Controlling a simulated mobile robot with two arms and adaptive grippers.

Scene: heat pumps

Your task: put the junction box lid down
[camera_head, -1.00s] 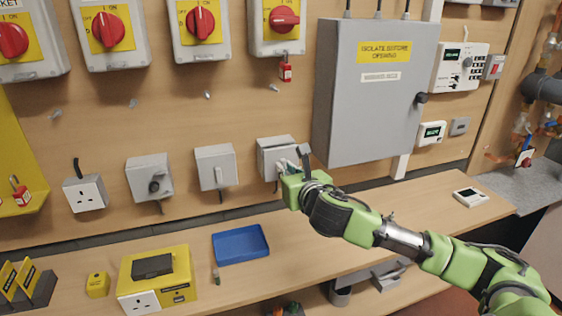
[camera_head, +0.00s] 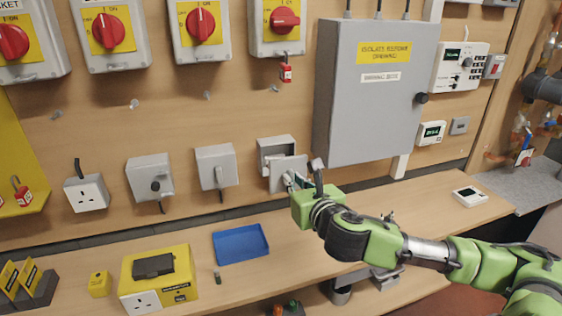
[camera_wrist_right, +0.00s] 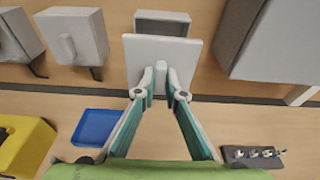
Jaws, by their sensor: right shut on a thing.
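The junction box lid (camera_head: 287,172) is a flat grey square plate held in front of the wall. My right gripper (camera_head: 300,182) is shut on it. In the right wrist view the lid (camera_wrist_right: 133,62) stands upright, with the fingertips of the right gripper (camera_wrist_right: 161,82) together at its lower middle. The open grey junction box (camera_head: 276,146) is on the wall behind and above the lid; its upper part also shows in the wrist view (camera_wrist_right: 163,17). The lid hides the lower part of the box. My left gripper is not in view.
A blue tray (camera_head: 240,244) lies on the wooden bench (camera_head: 300,246), below and left of the lid. A yellow socket unit (camera_head: 157,278) stands farther left. A large grey cabinet (camera_head: 375,95) juts from the wall at upper right.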

